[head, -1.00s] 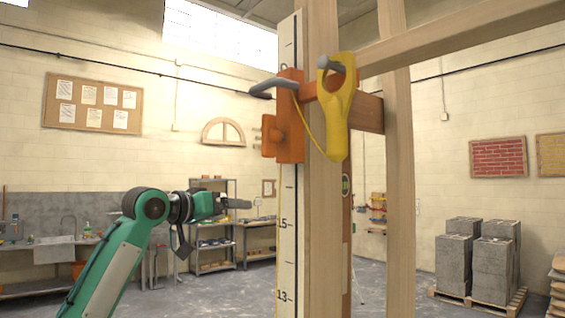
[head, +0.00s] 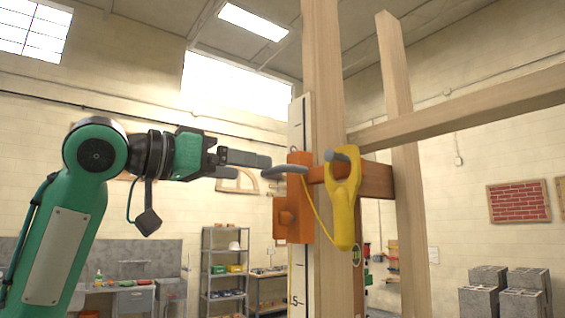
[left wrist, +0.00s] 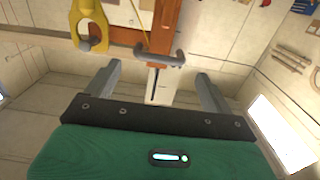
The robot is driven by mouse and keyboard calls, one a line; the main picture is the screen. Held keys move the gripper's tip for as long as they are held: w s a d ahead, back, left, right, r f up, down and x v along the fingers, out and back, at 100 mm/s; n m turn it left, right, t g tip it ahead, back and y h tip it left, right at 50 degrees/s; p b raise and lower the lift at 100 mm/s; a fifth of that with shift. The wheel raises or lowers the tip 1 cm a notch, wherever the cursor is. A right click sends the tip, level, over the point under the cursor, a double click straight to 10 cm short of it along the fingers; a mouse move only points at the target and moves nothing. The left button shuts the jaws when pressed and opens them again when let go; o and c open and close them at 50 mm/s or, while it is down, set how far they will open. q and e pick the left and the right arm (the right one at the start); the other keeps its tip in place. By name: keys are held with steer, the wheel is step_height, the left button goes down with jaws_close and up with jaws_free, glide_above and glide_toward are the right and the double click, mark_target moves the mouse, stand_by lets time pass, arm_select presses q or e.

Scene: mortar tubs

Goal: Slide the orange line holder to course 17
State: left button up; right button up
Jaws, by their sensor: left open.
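The orange line holder (head: 296,222) sits on a white marked rod (head: 299,274) fixed beside a wooden post. It has a grey bar handle (head: 284,169) pointing left and a side knob. A label partly showing as 5 is on the rod below it; I cannot read course 17. My left gripper (head: 252,166) is open, just left of the handle and at about its height, apart from it. In the left wrist view the handle (left wrist: 158,57) lies beyond and between the open fingers (left wrist: 160,82), with the orange holder (left wrist: 164,28) behind.
A yellow tool (head: 343,205) hangs from a peg just right of the holder, with a yellow line running to it. Wooden posts (head: 326,80) and a rail (head: 460,108) stand right of the rod. Left of the rod is free air; shelves (head: 224,262) are far behind.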

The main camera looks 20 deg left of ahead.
mark_target(277, 171)
arm_select(q)
steer(key=p+x, duration=0.3)
steer(key=x, duration=0.4)
steer(key=shift+w+d+r, duration=0.15)
steer(key=shift+w+d, duration=0.1)
steer(key=shift+w+d+p, duration=0.35)
steer(key=shift+w+p, duration=0.05)
